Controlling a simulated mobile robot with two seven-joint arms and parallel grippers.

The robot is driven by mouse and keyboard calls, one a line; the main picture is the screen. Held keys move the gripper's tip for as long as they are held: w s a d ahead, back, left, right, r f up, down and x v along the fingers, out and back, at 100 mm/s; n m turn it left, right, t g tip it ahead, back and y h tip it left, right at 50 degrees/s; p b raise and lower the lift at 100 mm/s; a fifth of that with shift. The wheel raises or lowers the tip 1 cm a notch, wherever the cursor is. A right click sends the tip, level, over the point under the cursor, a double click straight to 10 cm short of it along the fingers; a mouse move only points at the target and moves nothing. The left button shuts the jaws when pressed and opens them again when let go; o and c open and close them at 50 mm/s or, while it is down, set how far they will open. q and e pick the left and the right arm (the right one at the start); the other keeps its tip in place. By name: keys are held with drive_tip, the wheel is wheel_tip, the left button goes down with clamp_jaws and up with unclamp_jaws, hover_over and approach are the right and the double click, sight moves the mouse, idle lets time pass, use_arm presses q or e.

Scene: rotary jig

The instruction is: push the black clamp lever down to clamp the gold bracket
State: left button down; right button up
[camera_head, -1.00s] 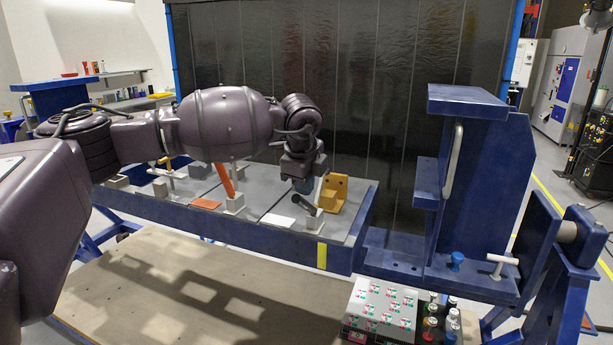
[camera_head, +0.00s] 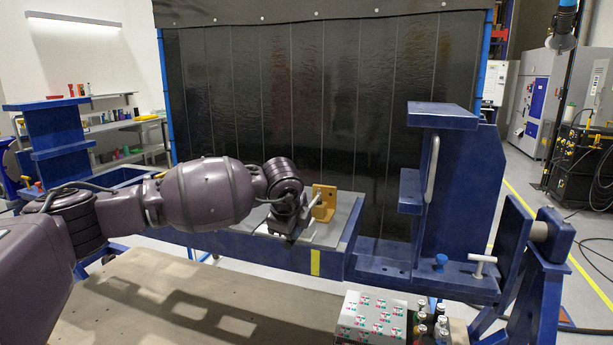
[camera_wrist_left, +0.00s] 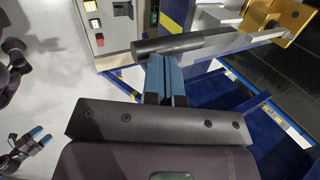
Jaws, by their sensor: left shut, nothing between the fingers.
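The gold bracket (camera_head: 323,203) stands upright at the right end of the blue-framed jig table. It also shows at the top right of the left wrist view (camera_wrist_left: 291,17). The clamp lever's black grip (camera_wrist_left: 182,42) lies across the left wrist view, its metal arm running toward the bracket. My left gripper (camera_wrist_left: 164,62) is shut and empty, its blue fingertips right at the grip; I cannot tell whether they touch it. In the head view my left gripper (camera_head: 283,232) hides most of the lever. A small blue-fingered gripper, apparently my right (camera_wrist_left: 36,137), shows at the wrist view's lower left.
A tall blue fixture upright (camera_head: 465,190) stands right of the table. A box with printed labels (camera_head: 372,318) and several bottles (camera_head: 430,322) are at the front. A dark curtain (camera_head: 300,100) closes off the back. The beige platform (camera_head: 190,305) in front is largely bare.

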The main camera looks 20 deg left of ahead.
use_arm(q)
drive_tip(key=shift+s+f, duration=0.15)
drive_tip(key=shift+f, duration=0.25)
use_arm(e)
drive_tip(key=shift+s, duration=0.2)
